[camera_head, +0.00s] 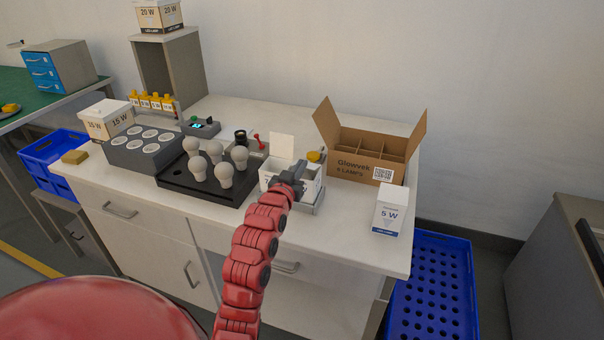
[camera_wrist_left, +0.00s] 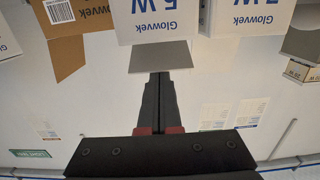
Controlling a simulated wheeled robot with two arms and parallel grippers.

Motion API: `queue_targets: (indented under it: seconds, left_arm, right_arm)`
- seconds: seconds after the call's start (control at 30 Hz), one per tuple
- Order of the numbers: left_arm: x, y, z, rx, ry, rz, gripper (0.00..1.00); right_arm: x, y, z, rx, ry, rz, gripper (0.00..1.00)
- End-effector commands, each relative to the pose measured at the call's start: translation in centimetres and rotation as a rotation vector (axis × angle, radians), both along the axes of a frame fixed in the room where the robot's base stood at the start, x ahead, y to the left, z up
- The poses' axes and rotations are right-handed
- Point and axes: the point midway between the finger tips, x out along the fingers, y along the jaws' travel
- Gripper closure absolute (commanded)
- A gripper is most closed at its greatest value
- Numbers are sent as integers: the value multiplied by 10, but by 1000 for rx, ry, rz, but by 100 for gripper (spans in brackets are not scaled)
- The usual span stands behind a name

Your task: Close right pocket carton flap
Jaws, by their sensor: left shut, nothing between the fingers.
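Two small white cartons stand side by side at the table's front. The right one, marked 5 W in the left wrist view (camera_wrist_left: 160,20), is partly hidden by my gripper in the head view (camera_head: 311,188). Its flap (camera_wrist_left: 160,56) shows as a grey panel in the wrist view, right at my fingertips; contact is unclear. The left carton, marked 7 W (camera_wrist_left: 245,18), has a white flap (camera_head: 281,146) standing upright. My left gripper (camera_head: 298,170) is over the right carton. Its fingers are shut and empty, also in the wrist view (camera_wrist_left: 160,80). My right gripper is not in view.
A brown open carton (camera_head: 352,166) with raised flaps stands behind and to the right. A closed 5 W carton (camera_head: 388,212) stands at the right front. A black tray (camera_head: 172,180) with several bulbs lies to the left. Table between the 5 W cartons is clear.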

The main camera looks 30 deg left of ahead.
Motion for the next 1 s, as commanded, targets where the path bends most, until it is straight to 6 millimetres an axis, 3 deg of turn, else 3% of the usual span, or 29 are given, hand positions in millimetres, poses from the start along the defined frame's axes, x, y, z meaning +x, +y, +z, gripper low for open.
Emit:
queue_targets:
  seconds: [0.03,0.1,0.4,1.0]
  left_arm:
    - [-2,-1,-15,6,-31,-1,100]
    - [-3,-1,-18,17,-77,-1,100]
    - [-7,-2,-25,53,-218,0,100]
    - [-8,-2,-24,63,-263,-1,100]
  right_arm:
    - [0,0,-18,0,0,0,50]
    - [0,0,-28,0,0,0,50]
    - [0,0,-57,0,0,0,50]
    - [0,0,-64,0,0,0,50]
